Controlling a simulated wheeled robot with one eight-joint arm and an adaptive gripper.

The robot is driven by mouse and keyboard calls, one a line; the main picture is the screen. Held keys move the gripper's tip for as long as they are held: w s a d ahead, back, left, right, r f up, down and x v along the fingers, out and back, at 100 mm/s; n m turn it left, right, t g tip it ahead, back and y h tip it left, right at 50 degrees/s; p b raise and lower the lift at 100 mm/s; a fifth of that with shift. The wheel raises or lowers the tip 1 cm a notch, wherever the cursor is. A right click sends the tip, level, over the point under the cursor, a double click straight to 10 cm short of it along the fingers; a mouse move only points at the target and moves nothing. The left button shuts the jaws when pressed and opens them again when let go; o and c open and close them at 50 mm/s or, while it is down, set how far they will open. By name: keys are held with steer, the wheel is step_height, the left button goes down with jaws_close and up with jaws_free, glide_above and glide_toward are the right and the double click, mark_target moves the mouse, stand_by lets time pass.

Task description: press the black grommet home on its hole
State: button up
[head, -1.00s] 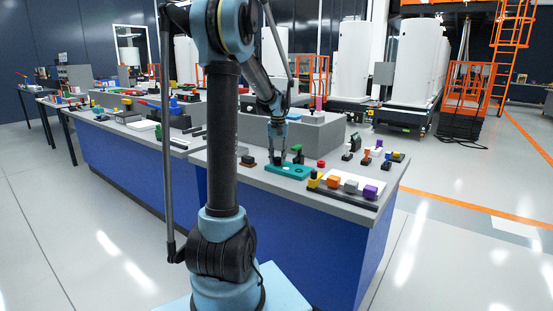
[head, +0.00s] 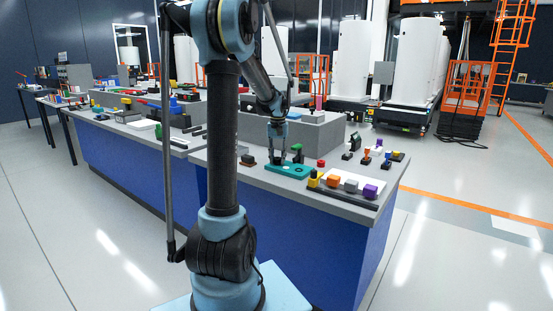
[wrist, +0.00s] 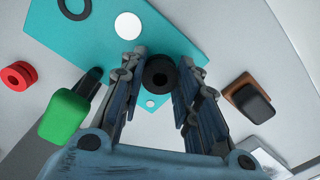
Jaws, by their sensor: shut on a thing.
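The black grommet (wrist: 158,73) is a dark ring with a small centre hole, between my fingertips in the wrist view. My gripper (wrist: 159,78) is shut on it, one finger on each side. It is over the teal plate (wrist: 100,52); whether it touches the plate I cannot tell. The plate shows a large pale round hole, a small pale hole and a black ring (wrist: 74,7) near the picture's top.
A green-topped part (wrist: 64,117) and a red ring-shaped part (wrist: 18,75) are left of the fingers in the wrist view. A brown and black block (wrist: 250,97) is close on the right.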

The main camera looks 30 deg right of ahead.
steer(key=o, duration=1.3)
steer(key=shift+o, duration=0.7)
steer(key=shift+r, duration=3.5)
jaws_close()
